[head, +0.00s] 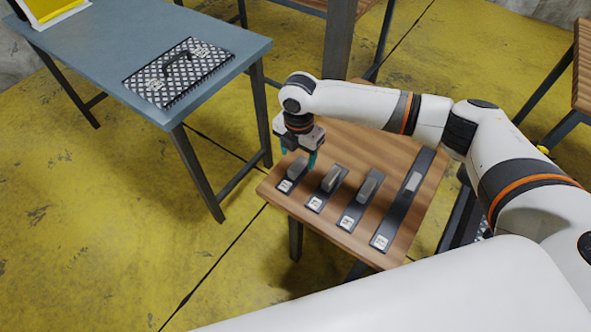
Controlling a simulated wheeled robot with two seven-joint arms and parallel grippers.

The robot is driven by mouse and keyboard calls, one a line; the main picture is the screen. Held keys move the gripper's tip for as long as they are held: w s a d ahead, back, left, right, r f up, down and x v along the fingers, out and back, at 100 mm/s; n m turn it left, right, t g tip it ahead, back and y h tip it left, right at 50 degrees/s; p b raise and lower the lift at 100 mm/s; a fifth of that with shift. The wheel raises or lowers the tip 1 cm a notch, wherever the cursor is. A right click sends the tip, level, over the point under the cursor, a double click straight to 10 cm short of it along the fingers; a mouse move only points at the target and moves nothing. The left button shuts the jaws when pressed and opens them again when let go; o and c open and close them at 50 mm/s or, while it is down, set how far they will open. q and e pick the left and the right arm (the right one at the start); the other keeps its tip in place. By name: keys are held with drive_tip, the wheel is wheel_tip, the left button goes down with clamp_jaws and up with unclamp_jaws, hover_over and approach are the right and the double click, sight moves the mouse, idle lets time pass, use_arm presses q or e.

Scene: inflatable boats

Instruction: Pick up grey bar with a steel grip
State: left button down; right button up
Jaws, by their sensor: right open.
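Several dark grey bars with white labels and raised grips lie side by side on a small wooden table (335,237). The leftmost and shortest bar (284,187) has a grey grip, and two longer bars (313,206) (345,224) with grey grips lie to its right. The longest bar (396,215), at the right, has a flatter, lighter grip. I cannot tell for sure which grip is steel. My right gripper (298,158) points down with its teal fingers apart and empty, just above the far end of the leftmost bar. My left gripper is out of view.
A blue-grey table (215,40) at the upper left holds a black-and-white patterned plate (180,73) with a dark handle. Another wooden table (583,70) stands at the right edge. Yellow floor (120,220) lies clear at the left.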

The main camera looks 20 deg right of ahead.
sight(297, 164)
drive_tip(key=f, duration=0.5)
drive_tip(key=shift+s+a, duration=0.15)
drive_tip(key=shift+a, duration=0.05)
drive_tip(key=shift+f, duration=0.25)
drive_tip(key=shift+c, duration=0.9)
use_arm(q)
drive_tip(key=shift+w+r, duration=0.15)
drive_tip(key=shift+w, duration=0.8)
use_arm(e)
drive_tip(key=c, duration=0.9)
